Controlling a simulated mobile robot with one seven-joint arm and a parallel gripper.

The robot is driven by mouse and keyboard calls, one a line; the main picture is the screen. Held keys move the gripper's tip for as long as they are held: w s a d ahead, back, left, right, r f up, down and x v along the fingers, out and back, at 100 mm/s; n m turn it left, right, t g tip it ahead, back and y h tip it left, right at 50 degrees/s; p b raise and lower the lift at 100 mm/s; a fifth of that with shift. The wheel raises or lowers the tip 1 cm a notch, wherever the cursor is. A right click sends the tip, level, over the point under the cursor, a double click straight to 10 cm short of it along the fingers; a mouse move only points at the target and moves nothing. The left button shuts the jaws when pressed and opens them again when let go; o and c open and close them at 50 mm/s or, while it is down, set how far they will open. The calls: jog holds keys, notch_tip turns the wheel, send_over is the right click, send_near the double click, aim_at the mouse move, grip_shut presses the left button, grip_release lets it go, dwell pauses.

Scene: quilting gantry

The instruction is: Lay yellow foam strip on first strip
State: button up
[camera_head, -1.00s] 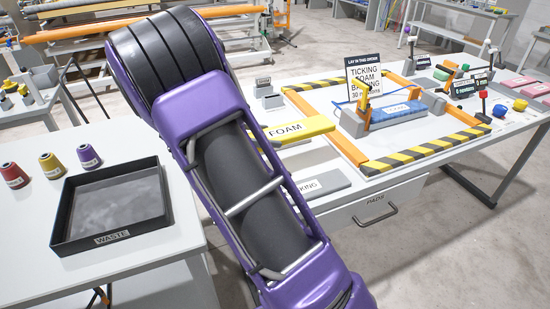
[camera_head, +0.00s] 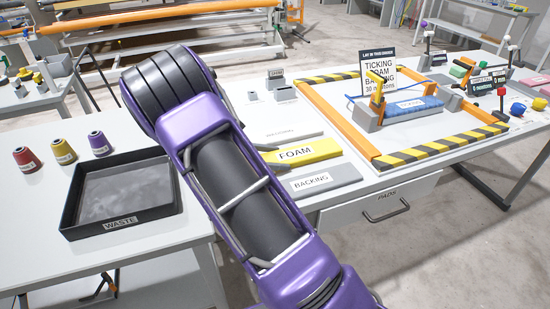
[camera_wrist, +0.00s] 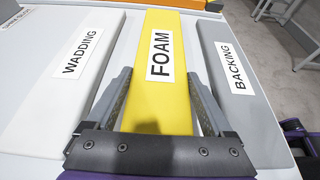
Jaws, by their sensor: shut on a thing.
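The yellow foam strip (camera_head: 318,147), labelled FOAM, lies flat on the table between the white wadding strip (camera_wrist: 52,100) and the grey backing strip (camera_head: 340,175). In the wrist view my gripper (camera_wrist: 158,75) is shut on the yellow foam strip, one finger along each long side. The first strip, blue with a white label (camera_head: 393,111), lies inside the orange frame (camera_head: 345,132).
Yellow-black striped bars (camera_head: 440,147) edge the frame front and back. An order sign (camera_head: 377,72) stands behind the blue strip. A black waste tray (camera_head: 120,225) and thread cones (camera_head: 63,152) are at the left.

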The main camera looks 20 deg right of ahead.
jog(key=shift+f, duration=0.1)
jog(key=shift+f, duration=0.15)
jog(key=o, duration=1)
jog(key=shift+o, duration=0.2)
